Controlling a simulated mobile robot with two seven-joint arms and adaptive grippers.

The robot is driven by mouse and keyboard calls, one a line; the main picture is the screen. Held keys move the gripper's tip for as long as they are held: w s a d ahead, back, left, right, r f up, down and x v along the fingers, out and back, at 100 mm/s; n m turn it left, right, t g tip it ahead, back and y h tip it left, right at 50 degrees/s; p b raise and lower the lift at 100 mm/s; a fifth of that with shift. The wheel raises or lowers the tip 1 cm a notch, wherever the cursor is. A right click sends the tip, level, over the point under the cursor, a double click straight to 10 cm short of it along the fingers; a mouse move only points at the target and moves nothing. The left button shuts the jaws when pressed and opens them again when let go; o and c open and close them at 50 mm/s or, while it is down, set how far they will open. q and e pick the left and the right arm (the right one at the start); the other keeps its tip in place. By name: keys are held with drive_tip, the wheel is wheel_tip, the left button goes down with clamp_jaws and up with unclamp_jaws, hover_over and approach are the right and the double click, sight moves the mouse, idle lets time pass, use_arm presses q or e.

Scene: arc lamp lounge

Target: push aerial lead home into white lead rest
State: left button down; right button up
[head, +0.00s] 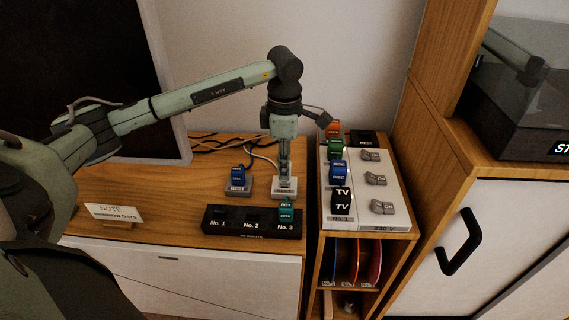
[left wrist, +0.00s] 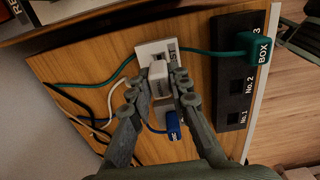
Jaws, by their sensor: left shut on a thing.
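My left gripper (head: 285,172) points down over the white lead rest (head: 285,194) on the wooden cabinet top. In the left wrist view its two fingers (left wrist: 158,88) are shut on a white plug (left wrist: 158,71), the aerial lead. A white cable (left wrist: 113,107) shows left of the fingers. The plug is at the white lead rest (left wrist: 146,51), with the rest's slot showing beyond it. How deep the plug sits cannot be told. The fingers hide much of the plug in the head view. My right gripper is not in view.
A blue plug (head: 238,174) stands in a rest just left. A black socket block (head: 225,221) in front holds a teal BOX plug (head: 286,209) at No. 3. A power strip (head: 394,210) with several coloured plugs stands right. A note sign (head: 113,213) stands left.

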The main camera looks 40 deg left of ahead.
use_arm(q)
drive_tip(key=shift+f+b, duration=0.95)
drive_tip(key=shift+f, duration=0.35)
drive_tip(key=c, duration=1.3)
unclamp_jaws()
drive_tip(key=shift+c, duration=0.2)
wheel_tip(320, 180, up, 12)
drive_tip(key=shift+r, duration=0.1)
